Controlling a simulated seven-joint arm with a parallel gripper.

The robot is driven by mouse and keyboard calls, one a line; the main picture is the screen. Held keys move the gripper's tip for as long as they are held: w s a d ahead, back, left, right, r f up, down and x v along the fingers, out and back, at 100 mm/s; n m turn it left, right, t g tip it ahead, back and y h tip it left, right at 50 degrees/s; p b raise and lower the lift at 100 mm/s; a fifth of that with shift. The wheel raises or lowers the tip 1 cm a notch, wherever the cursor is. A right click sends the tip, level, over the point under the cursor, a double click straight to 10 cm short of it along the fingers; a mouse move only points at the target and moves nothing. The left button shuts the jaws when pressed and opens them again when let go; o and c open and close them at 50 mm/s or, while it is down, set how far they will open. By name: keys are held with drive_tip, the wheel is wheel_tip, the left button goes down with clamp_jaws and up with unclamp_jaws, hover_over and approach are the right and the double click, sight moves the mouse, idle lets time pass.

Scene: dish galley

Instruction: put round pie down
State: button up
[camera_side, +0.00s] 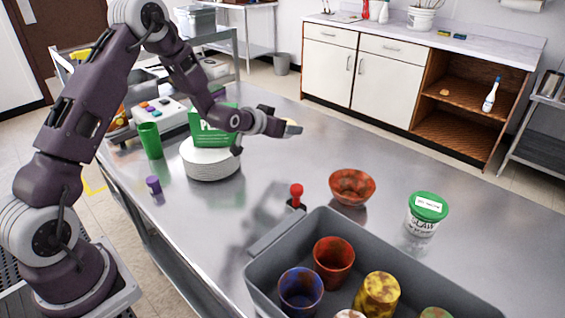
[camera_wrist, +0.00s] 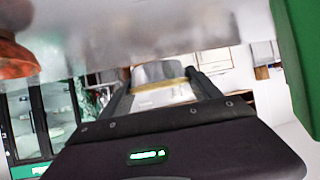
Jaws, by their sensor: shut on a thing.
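My gripper (camera_side: 278,125) is held above the steel table, to the right of the plate stack, in the side view. It is shut on the round pie (camera_side: 293,129), which shows only as a small grey and tan shape at the fingertips. In the wrist view the pie (camera_wrist: 160,74) looks like a silvery tin with a golden-brown edge, between the two dark fingers of my gripper (camera_wrist: 163,88). Much of the pie is hidden by the gripper in the side view.
White plates (camera_side: 210,170) are stacked at the left, with a green box (camera_side: 213,128) on or just behind them. A green cup (camera_side: 150,141) stands farther left. A reddish bowl (camera_side: 352,186), slaw tub (camera_side: 424,214) and grey bin (camera_side: 265,262) with cups are nearer. Bare table (camera_side: 330,140) lies right of the gripper.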

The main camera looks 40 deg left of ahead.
sight(283, 161)
drive_tip(key=f, duration=1)
drive_tip(key=shift+w, duration=0.2)
drive_tip(key=shift+f, duration=0.1)
drive_tip(key=o, duration=1.5)
drive_tip(key=shift+o, duration=0.2)
